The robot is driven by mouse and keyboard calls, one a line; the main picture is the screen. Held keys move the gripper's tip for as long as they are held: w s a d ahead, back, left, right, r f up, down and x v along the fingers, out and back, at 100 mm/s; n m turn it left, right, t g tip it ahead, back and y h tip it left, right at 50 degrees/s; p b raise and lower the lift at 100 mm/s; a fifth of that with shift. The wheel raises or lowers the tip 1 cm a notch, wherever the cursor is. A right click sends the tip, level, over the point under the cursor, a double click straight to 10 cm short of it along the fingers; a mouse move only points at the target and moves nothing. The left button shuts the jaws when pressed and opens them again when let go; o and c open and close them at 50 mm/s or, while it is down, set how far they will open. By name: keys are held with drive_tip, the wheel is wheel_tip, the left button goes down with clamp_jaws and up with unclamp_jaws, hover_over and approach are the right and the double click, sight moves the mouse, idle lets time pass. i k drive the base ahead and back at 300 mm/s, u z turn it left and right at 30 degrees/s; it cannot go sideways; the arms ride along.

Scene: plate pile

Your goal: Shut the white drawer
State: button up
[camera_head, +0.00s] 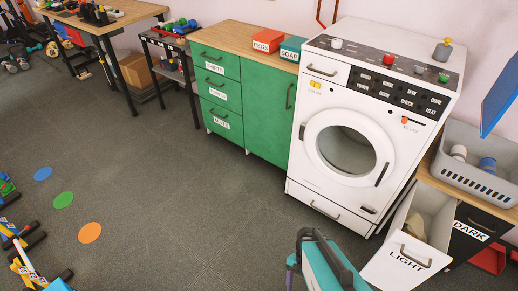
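A white front labelled LIGHT (405,262), with a dark handle, stands pulled out and leaning at the lower right. Its open top shows a pale inside with something light-coloured in it. The white washing machine (400,124) has a small white drawer (322,70) with a dark handle at its upper left. It also has a low white drawer (328,208) along its base. Both look flush or nearly so. I cannot tell which of these the task means. No fingers of my gripper can be made out.
A teal object with a dark arched handle (325,262) stands in front at bottom centre. A black DARK front (472,232) and grey basket (485,165) are at right. A green cabinet (265,110) stands left of the machine. The floor (190,190) at centre left is largely clear.

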sight(404, 262)
drive_tip(key=z, duration=4.3)
drive_tip(key=i, duration=0.05)
drive_tip(key=u, duration=3.3)
